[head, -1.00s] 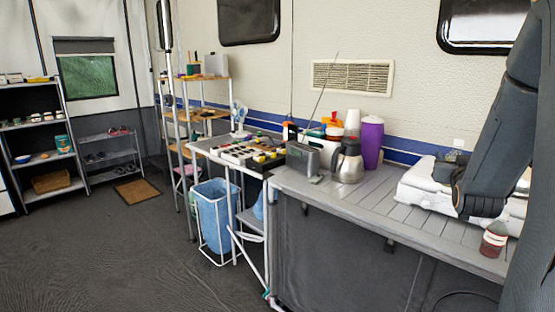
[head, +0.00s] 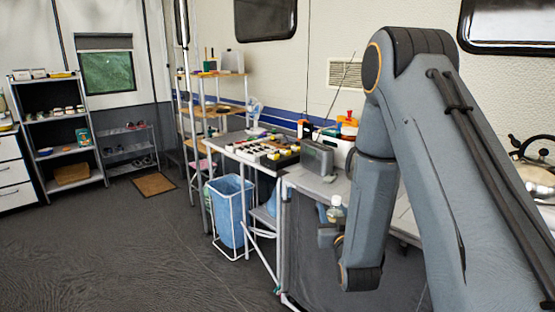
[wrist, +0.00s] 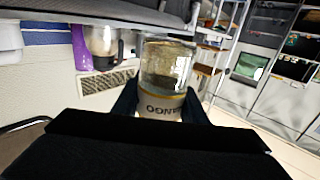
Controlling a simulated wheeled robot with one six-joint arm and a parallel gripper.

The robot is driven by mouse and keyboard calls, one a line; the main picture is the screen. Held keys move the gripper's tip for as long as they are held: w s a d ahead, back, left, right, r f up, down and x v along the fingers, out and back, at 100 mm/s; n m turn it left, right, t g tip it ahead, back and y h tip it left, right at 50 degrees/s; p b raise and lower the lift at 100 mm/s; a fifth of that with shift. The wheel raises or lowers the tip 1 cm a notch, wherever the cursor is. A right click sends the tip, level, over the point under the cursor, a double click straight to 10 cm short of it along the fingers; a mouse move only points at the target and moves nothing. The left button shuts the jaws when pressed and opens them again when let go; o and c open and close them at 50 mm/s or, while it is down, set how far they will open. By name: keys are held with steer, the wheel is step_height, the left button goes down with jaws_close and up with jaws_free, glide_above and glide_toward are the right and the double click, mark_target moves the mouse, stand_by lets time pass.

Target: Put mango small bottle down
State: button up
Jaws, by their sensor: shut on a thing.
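The mango small bottle is clear with a pale label; dark letters on the label show inverted in the wrist view (wrist: 168,62). In the head view the bottle (head: 336,211) is small and upright, in front of the counter's left end. My gripper (head: 328,236) is shut on it, and the dark fingers (wrist: 158,105) lie on both sides of its label end in the wrist view. The bottle is clear of the counter (head: 303,180). My arm hides much of the counter and part of the gripper.
A side table with a tray of small items (head: 268,152) stands left of the counter. A grey radio (head: 318,158) sits on the counter's left end. A blue bin (head: 230,208) stands below the table. Shelves (head: 62,133) stand far left. Open floor (head: 110,240) lies at left.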

steer(key=shift+s+a+f, duration=0.1)
steer(key=shift+a+f, duration=0.05)
steer(key=shift+a, duration=0.15)
steer(key=s+d+r+m+h+b, duration=0.1)
steer(key=d+r+m+h, duration=0.1)
steer(key=d, duration=1.1)
steer(key=s+d+r+m+g+h+b, duration=0.1)
steer(key=d+r+h, duration=0.3)
steer(key=d, duration=0.9)
steer(key=s+d+r+m+g+h+b, duration=0.1)
steer(key=s+d+r+m+h, duration=0.1)
steer(key=d, duration=1.1)
step_height(320, 180, up, 3)
steer(key=shift+s+d+f+m+h, duration=0.2)
steer(key=shift+s+m+h, duration=0.2)
steer(key=shift+s, duration=0.15)
steer(key=shift+f, duration=4.85)
steer(key=shift+f, duration=0.1)
